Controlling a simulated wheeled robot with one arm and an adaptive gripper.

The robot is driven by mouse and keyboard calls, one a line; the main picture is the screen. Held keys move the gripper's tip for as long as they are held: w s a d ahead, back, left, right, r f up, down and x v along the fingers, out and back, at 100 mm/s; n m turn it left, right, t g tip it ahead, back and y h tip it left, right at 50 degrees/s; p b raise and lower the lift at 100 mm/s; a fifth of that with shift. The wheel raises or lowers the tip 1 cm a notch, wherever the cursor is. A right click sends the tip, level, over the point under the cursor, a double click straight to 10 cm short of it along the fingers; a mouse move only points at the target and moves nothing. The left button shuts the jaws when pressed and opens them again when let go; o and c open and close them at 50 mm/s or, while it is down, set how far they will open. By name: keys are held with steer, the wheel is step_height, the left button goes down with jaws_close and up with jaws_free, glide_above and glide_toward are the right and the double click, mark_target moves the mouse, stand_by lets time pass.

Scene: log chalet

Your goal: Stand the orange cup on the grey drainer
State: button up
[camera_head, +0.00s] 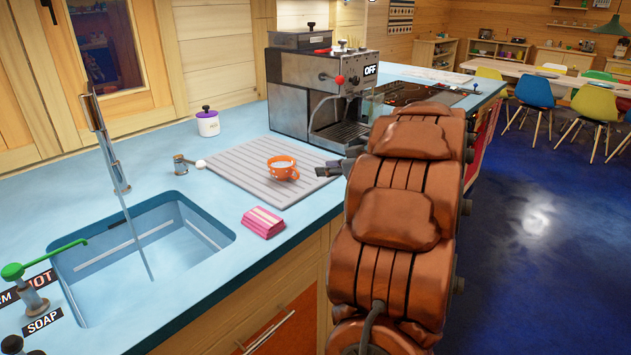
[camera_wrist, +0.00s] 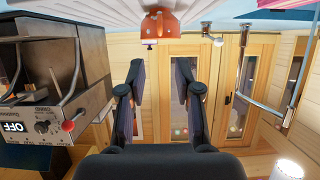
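The orange cup (camera_head: 281,169) stands upright on the ribbed grey drainer (camera_head: 240,174), near its right part in the head view. In the wrist view, which is upside down, the cup (camera_wrist: 160,23) is at the top centre, with the drainer (camera_wrist: 75,14) around it. My gripper (camera_head: 330,170) is just right of the cup in the head view, partly hidden by my arm. In the wrist view my gripper (camera_wrist: 160,70) has its two dark fingers apart with nothing between them. The cup is beyond the fingertips, apart from them.
A metal coffee machine (camera_head: 320,92) stands close behind my gripper. A pink folded cloth (camera_head: 263,221) lies in front of the drainer. The sink (camera_head: 145,255) with its tap is at left. A white lidded pot (camera_head: 207,122) stands behind the drainer.

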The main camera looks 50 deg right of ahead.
steer(key=w+r+m+h, duration=0.1)
steer(key=w+r+h, duration=0.4)
steer(key=w+r, duration=0.1)
steer(key=a+m+g+h, duration=0.2)
steer(key=a+g+h, duration=0.1)
steer(key=a, duration=0.3)
steer(key=s+a+f+g+y, duration=0.1)
steer(key=s+a+f+g, duration=0.1)
steer(key=s+a+f, duration=0.4)
steer(key=s+a+f+g+y, duration=0.2)
steer(key=s+a+g, duration=0.1)
steer(key=a, duration=0.6)
steer(key=s+a+f+g+y, duration=0.1)
steer(key=s+a+f+g, duration=0.1)
steer(key=s+a+f, duration=0.4)
steer(key=s+a+f+n+g+y, duration=0.2)
steer(key=s+a+n+g+y, duration=0.1)
steer(key=s+a, duration=1.2)
steer(key=a+g+y, duration=0.1)
steer(key=a+g, duration=0.1)
steer(key=a, duration=0.1)
steer(key=shift+s+a, duration=0.25)
steer(key=shift+f, duration=0.1)
step_height(320, 180, up, 9)
steer(key=p, duration=0.8)
steer(key=shift+f+p, duration=0.2)
steer(key=shift+p, duration=0.1)
